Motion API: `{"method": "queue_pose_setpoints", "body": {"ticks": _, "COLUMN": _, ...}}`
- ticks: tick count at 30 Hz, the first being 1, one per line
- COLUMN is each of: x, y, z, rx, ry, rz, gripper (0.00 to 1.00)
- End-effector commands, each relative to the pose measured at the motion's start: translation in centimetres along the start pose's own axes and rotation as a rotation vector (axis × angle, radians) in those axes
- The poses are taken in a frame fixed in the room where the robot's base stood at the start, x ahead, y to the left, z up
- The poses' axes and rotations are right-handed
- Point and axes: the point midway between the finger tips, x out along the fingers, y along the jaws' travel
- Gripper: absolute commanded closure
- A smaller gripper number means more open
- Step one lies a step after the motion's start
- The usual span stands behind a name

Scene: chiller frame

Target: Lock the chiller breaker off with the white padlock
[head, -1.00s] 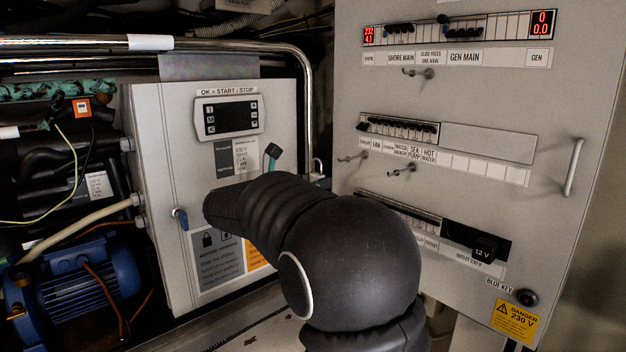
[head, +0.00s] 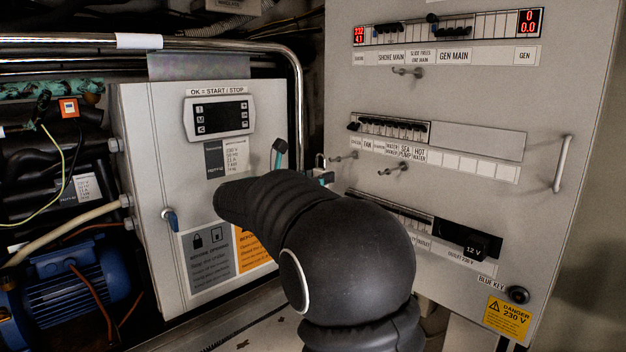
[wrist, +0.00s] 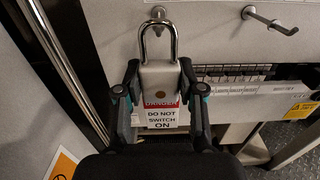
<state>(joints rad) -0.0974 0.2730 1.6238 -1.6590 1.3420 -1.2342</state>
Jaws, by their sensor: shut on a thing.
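My gripper (wrist: 160,71) is shut on the white padlock (wrist: 160,82), one finger on each side of its body. The padlock is upright, its steel shackle (wrist: 158,35) pointing up in the wrist view. A red and white danger tag (wrist: 161,114) shows below its body. In the head view my arm hides most of the gripper; a bit of the padlock (head: 320,161) shows left of the breaker panel (head: 470,110). The chiller breaker (head: 354,126) is at the left end of the middle row, its small label below. I cannot tell its exact position.
Hooks stick out of the panel (head: 407,71), (head: 393,169), and one shows close to the padlock in the wrist view (wrist: 270,20). A grey control box (head: 150,200) stands left, with a steel pipe (head: 297,90) behind. A panel handle (head: 563,163) is at right.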

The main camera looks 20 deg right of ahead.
Motion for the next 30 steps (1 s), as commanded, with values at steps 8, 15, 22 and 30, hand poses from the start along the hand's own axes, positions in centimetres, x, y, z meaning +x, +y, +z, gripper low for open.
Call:
{"method": "queue_pose_setpoints", "body": {"ticks": 8, "x": 1.5, "y": 0.0, "z": -0.1, "rx": 0.001, "ry": -0.001, "rz": -0.001, "gripper": 1.0}}
{"method": "queue_pose_setpoints", "body": {"ticks": 15, "x": 2.7, "y": 0.0, "z": -0.3, "rx": 0.001, "ry": -0.001, "rz": -0.002, "gripper": 1.0}}
{"method": "queue_pose_setpoints", "body": {"ticks": 22, "x": 3.9, "y": 0.0, "z": -0.4, "rx": 0.002, "ry": 0.0, "rz": -0.002, "gripper": 1.0}}
{"method": "queue_pose_setpoints", "body": {"ticks": 30, "x": 4.9, "y": 0.0, "z": -0.9, "rx": 0.0, "ry": 0.0, "rz": -0.001, "gripper": 1.0}}
